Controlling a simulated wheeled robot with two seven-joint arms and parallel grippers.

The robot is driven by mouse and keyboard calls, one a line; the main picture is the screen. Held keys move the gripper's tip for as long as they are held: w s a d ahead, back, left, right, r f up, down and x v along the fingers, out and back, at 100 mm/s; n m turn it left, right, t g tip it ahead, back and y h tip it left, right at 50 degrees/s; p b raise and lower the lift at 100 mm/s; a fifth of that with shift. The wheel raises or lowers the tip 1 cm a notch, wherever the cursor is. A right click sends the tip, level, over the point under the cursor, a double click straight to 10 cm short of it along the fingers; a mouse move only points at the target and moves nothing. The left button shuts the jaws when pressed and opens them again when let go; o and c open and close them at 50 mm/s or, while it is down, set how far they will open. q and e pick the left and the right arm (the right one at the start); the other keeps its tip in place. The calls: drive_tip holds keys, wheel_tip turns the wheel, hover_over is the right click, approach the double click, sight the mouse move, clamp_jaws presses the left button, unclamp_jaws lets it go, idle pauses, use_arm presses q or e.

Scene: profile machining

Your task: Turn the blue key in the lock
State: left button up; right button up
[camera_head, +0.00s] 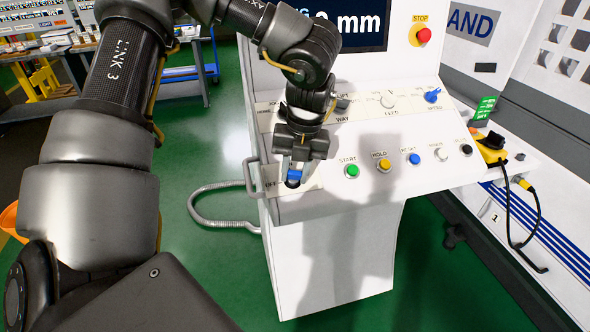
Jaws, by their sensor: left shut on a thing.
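The blue key (294,176) stands in its dark round lock at the lower left corner of the white control panel, beside an "OFF" label. My left gripper (292,165) reaches down from above and is shut on the key. Its fingers and wrist hide the upper part of the key and some of the label around the lock. My right gripper is not in view.
The white control console (335,260) carries a green START button (352,171), a yellow HOLD button (384,166) and a blue button (414,159) right of the gripper. A red stop button (424,35) sits higher up. A grey hose (195,205) lies at the left.

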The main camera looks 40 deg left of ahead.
use_arm(q)
drive_tip(key=shift+d+r+m+y+p, duration=0.1)
drive_tip(key=shift+m+y+p, duration=0.2)
drive_tip(key=shift+m+p, duration=0.3)
drive_tip(key=shift+w+m+g+y+p, duration=0.1)
drive_tip(key=shift+m+g+y+p, duration=0.25)
drive_tip(key=shift+m, duration=0.45)
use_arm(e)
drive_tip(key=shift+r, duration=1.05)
use_arm(q)
drive_tip(key=o, duration=1)
